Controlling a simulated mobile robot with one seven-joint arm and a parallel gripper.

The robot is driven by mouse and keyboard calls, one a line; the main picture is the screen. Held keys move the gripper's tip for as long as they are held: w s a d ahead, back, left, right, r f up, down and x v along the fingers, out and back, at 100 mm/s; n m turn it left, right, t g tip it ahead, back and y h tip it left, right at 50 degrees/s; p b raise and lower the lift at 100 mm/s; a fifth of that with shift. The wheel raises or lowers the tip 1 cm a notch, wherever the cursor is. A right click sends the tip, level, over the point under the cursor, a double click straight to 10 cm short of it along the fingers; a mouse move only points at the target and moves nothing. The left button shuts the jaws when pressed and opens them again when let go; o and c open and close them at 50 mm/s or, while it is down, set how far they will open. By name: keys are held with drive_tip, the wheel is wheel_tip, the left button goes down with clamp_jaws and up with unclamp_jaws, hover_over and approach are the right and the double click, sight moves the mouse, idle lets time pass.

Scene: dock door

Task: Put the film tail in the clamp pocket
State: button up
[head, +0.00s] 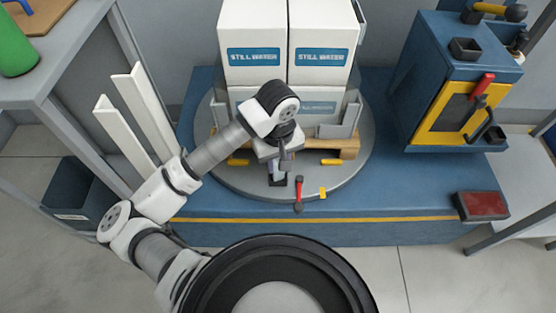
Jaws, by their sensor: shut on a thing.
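My gripper (277,166) points down in front of the boxes, over the front part of the round turntable (225,178). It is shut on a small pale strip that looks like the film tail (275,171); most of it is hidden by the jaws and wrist. A small dark part (277,182) sits right below the jaws on the turntable; it may be the clamp pocket, but its opening cannot be made out. A red-and-black lever (298,194) stands just right of it. I cannot tell whether the strip touches the dark part.
Stacked white water boxes (252,28) stand on a wooden pallet (348,147) close behind my gripper. Pale upright corner posts (120,130) lean at left, near my arm. A blue cabinet (425,60) with a yellow-framed door stands at right. The platform's front right is mostly clear, apart from a red pedal (482,206).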

drive_tip(key=shift+f+b, duration=0.2)
drive_tip(key=shift+b, duration=0.1)
drive_tip(key=o, duration=0.9)
drive_tip(key=shift+r, duration=0.1)
drive_tip(key=shift+o, duration=0.2)
